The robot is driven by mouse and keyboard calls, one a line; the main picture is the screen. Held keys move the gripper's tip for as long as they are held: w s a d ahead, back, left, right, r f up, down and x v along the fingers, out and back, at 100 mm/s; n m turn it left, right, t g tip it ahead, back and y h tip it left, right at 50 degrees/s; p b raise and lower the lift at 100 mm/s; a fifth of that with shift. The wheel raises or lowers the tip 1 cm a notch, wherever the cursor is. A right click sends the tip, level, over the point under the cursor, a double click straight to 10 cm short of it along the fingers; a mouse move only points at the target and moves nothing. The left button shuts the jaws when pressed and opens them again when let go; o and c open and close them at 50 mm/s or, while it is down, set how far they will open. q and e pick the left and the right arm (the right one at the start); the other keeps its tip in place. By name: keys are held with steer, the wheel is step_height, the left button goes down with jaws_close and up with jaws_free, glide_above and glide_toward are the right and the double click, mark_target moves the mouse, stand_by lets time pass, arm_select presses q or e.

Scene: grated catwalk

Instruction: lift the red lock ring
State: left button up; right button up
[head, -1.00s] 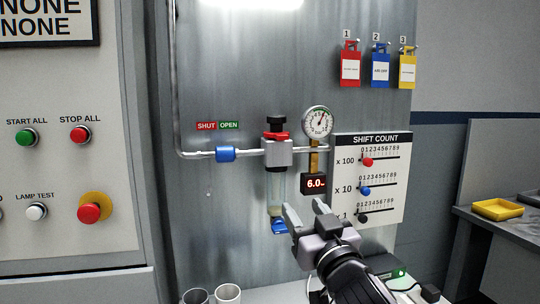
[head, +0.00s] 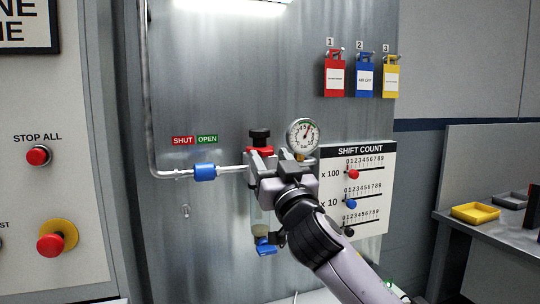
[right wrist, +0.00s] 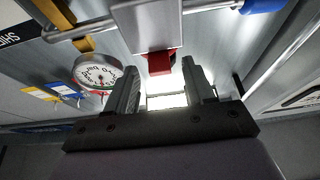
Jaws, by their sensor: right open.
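The red lock ring (head: 260,150) sits under a black knob (head: 260,134) on the regulator block on the metal panel. My gripper partly covers it in the head view. My right gripper (head: 266,159) is open in front of the regulator, at about the ring's height. In the right wrist view, a red part that looks like the ring (right wrist: 160,64) lies between the tips of my right gripper (right wrist: 160,78), with a gap on each side. I cannot tell its exact depth. My left gripper is not in view.
A pressure gauge (head: 302,138) stands close to the right of the gripper. A pipe with a blue sleeve (head: 205,172) runs to the left. The SHIFT COUNT board (head: 372,185) is at the right, below hanging tags (head: 363,76). A yellow tray (head: 475,213) is on the right bench.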

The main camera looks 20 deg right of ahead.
steer(key=shift+w+r, duration=0.15)
steer(key=shift+w, duration=0.2)
jaws_close()
steer(key=shift+r+p, duration=0.6)
steer(key=shift+r, duration=0.4)
jaws_free()
steer(key=shift+s+f, duration=0.35)
steer(key=shift+s, duration=0.1)
steer(key=b+v, duration=0.2)
steer(key=v, duration=0.4)
